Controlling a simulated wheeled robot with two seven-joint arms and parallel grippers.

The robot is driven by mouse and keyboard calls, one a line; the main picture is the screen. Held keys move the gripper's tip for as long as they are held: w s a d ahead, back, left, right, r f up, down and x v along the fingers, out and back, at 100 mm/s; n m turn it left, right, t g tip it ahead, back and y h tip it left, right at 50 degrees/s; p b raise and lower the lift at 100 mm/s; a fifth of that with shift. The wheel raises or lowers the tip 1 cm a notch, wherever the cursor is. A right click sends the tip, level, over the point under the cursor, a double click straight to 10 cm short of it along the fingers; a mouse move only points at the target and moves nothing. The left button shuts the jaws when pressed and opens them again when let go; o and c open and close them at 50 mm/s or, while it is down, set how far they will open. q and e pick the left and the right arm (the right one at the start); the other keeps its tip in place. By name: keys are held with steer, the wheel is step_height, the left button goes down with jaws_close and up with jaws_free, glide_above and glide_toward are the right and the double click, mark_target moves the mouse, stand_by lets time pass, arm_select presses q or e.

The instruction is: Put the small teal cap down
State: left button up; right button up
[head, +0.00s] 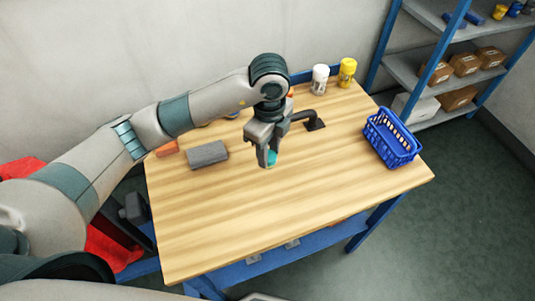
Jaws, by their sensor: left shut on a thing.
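The small teal cap (271,157) is between the fingers of my left gripper (267,161). The gripper is shut on it, and the fingers hide part of the cap. The gripper points down over the middle of the wooden tabletop (290,220). I cannot tell whether the cap touches the wood. My right gripper is not in view.
A grey block (207,155) and an orange piece (167,149) lie left of the gripper. A dark fixture (314,123) stands just behind it. A blue basket (391,138) is at the right edge. White (320,79) and yellow (347,72) containers stand behind. The front tabletop is clear.

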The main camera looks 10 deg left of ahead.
arm_select(q)
steer(key=shift+w+a+f, duration=0.2)
steer(key=shift+w+f, duration=0.05)
steer(key=shift+w, duration=0.2)
steer(key=shift+w+a+f, duration=0.2)
steer(key=shift+w+f, duration=0.05)
steer(key=shift+w, duration=0.15)
steer(key=shift+f, duration=0.1)
step_height(320, 180, down, 3)
steer(key=shift+f+p, duration=0.15)
steer(key=shift+p, duration=0.95)
steer(key=shift+f, duration=0.3)
steer(key=shift+f, duration=0.1)
steer(key=o, duration=1.2)
